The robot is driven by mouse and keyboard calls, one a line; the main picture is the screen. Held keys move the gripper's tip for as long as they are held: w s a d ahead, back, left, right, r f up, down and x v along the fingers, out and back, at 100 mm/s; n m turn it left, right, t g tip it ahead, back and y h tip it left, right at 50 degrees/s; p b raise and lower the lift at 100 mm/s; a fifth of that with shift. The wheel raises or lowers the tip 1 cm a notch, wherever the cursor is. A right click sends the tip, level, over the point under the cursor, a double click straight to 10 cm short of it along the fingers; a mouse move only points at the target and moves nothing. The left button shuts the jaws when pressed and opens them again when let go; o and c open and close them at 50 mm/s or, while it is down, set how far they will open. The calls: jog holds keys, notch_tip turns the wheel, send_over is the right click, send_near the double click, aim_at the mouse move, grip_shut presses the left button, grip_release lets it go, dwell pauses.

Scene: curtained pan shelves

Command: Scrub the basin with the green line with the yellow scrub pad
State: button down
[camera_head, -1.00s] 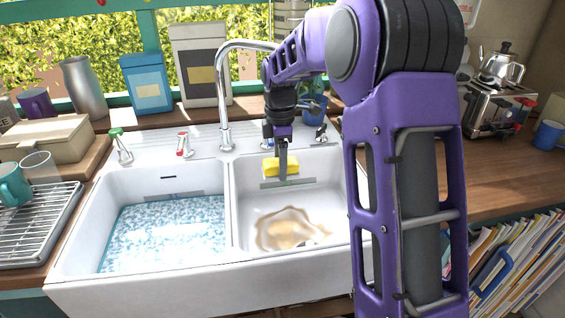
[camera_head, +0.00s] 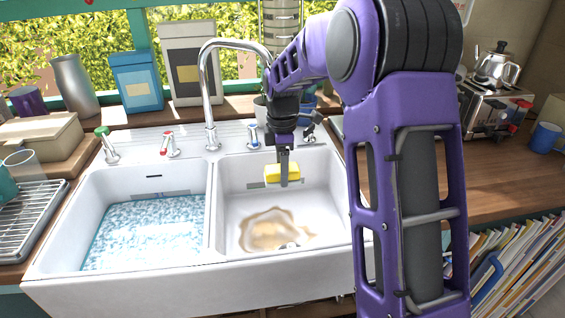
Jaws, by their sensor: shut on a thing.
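My gripper (camera_head: 284,181) points down over the right basin (camera_head: 334,212) and is shut on the yellow scrub pad (camera_head: 271,174). The pad is near the basin's back wall, above the floor; the exact gap is unclear. A brown stain (camera_head: 268,222) spreads over this basin's floor around the drain. A thin strip (camera_head: 240,187) runs along its back wall, partly behind the pad and gripper; it looks grey-green. The left basin (camera_head: 85,215) holds blue-white speckled water or foam, with a greyish strip (camera_head: 172,192) at its back. Strip colours are hard to tell apart.
A tall faucet (camera_head: 206,95) stands behind the divider between the basins. Tap handles, one green (camera_head: 103,132) and one red (camera_head: 168,140), line the back ledge. A dish rack (camera_head: 32,212) is at left. The right counter has a toaster (camera_head: 492,108) and free wood.

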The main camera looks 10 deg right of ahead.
jog(key=b, duration=1)
send_near(283, 231)
notch_tip(283, 231, down, 5)
jog(key=shift+a+f, duration=0.1)
jog(key=d, duration=0.4)
jog(key=shift+d, duration=0.4)
jog(key=a, duration=1)
jog(key=shift+p, duration=0.35)
jog(key=d, duration=0.3)
jog(key=shift+d, duration=1.15)
jog(key=shift+f, duration=0.7)
